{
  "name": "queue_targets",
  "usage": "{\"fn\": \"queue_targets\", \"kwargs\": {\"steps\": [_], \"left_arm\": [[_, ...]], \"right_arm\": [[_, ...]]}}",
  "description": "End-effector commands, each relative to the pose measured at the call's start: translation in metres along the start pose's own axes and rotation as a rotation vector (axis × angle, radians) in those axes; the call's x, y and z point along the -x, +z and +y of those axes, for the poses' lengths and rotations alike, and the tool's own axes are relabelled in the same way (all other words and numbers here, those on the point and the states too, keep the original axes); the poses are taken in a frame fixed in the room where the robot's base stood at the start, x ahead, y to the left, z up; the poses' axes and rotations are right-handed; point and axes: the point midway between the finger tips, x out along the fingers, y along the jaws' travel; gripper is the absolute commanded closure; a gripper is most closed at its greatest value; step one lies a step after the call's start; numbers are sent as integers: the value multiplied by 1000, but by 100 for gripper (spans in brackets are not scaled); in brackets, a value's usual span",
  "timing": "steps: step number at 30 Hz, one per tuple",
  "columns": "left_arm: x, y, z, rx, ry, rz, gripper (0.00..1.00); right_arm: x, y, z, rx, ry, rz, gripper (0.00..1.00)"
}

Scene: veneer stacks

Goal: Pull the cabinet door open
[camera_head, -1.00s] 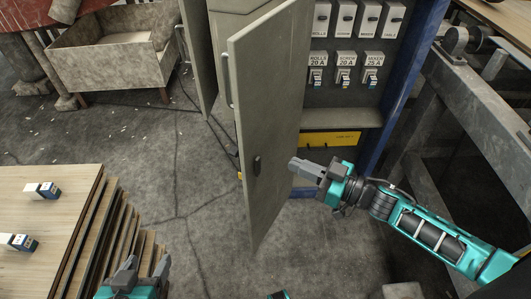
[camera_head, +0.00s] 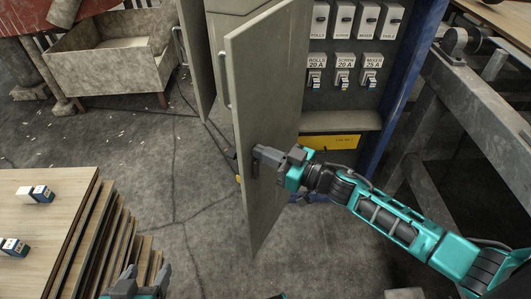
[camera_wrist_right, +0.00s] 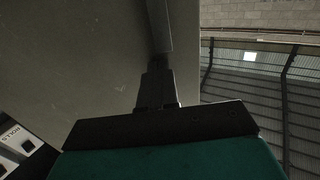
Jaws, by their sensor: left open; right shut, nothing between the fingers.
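The grey cabinet door (camera_head: 275,85) stands swung out from the cabinet, with a bar handle (camera_head: 225,80) by its left edge. My right gripper (camera_head: 258,157) is shut and empty. It lies in front of the door's right-facing side, over the spot of the small dark latch, which it mostly hides; I cannot tell whether it touches the door. In the right wrist view the shut fingers (camera_wrist_right: 157,88) point along a grey panel that fills the left. My left gripper (camera_head: 142,284) is open and empty at the bottom edge, beside the veneer stack.
The cabinet interior (camera_head: 345,100) shows labelled switches and a yellow strip (camera_head: 332,142). A blue post (camera_head: 400,90) and a metal frame (camera_head: 455,120) stand right of it. A veneer stack (camera_head: 60,235) with small boxes is lower left. The floor between is clear.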

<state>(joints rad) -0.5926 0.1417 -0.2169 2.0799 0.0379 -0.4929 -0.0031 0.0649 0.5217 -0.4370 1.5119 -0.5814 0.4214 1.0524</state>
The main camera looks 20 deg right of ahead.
Motion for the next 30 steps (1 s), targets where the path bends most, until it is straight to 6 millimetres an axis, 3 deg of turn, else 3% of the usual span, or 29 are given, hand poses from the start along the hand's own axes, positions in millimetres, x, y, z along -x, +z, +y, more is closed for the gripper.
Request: {"fn": "queue_targets", "kwargs": {"steps": [7, 18, 30], "left_arm": [[4, -9, -1, -3, -2, 12, 36], [-3, 5, -2, -12, 0, -4, 36], [-1, 0, -2, -11, 2, 0, 36]], "right_arm": [[-37, -3, -4, -6, 116, 9, 100], [-104, 1, 1, -1, 247, 1, 100], [-103, 0, 1, -1, 245, 0, 100]]}}
